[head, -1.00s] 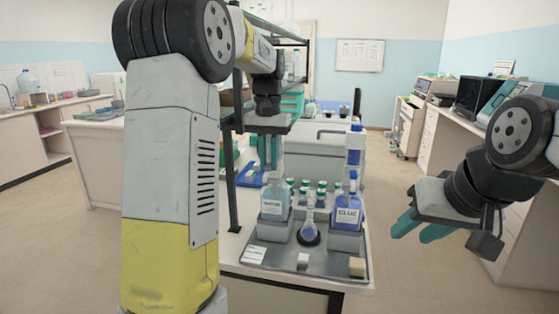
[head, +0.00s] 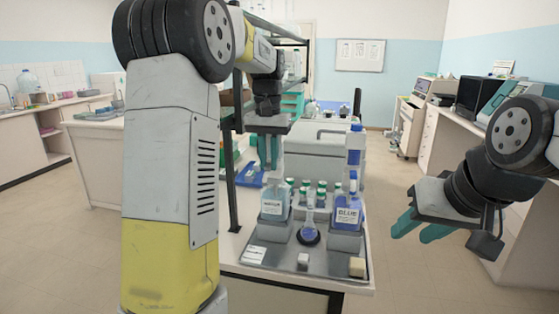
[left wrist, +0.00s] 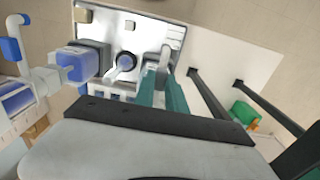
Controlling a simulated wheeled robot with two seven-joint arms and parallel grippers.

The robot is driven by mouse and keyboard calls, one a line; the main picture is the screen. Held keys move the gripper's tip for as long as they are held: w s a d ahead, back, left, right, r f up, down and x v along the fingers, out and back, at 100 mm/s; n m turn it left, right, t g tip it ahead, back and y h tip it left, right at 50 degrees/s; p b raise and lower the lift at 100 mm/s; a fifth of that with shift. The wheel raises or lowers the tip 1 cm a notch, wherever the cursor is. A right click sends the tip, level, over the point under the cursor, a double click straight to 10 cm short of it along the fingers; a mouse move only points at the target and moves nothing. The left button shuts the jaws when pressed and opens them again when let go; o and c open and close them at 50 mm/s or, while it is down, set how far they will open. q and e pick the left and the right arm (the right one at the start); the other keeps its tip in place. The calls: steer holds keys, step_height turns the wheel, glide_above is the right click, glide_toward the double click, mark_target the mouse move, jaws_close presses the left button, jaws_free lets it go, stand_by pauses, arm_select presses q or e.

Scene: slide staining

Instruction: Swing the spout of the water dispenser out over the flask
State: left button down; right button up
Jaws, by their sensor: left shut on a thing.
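The water dispenser (head: 275,203) is a clear bottle labelled WATER on a grey block at the left of the tray. My left gripper (head: 269,165) is above it, pointing down, shut on its top part. In the left wrist view the teal fingers (left wrist: 163,92) close on a pale piece of the dispenser (left wrist: 164,58); the spout's exact direction is hard to make out. The flask (head: 309,228), with blue in its bulb, stands on a dark round base between the two dispensers; it also shows in the left wrist view (left wrist: 124,63). My right gripper (head: 420,228) is open and empty, off to the right.
The blue dispenser (head: 348,213) stands right of the flask. Several green- and white-capped bottles (head: 322,194) are behind. A white cube (head: 303,259) and a tan block (head: 357,266) lie at the grey tray's (head: 330,268) front. A dark shelf post (head: 231,180) stands left of my left gripper.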

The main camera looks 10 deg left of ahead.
arm_select(q)
steer(key=shift+d, duration=0.1)
stand_by(0.6)
steer(key=w+d+n, duration=0.7)
steer(key=n, duration=1.1)
steer(key=shift+d, duration=0.1)
stand_by(0.6)
steer(key=c, duration=1.4)
jaws_free()
steer(key=shift+o, duration=0.2)
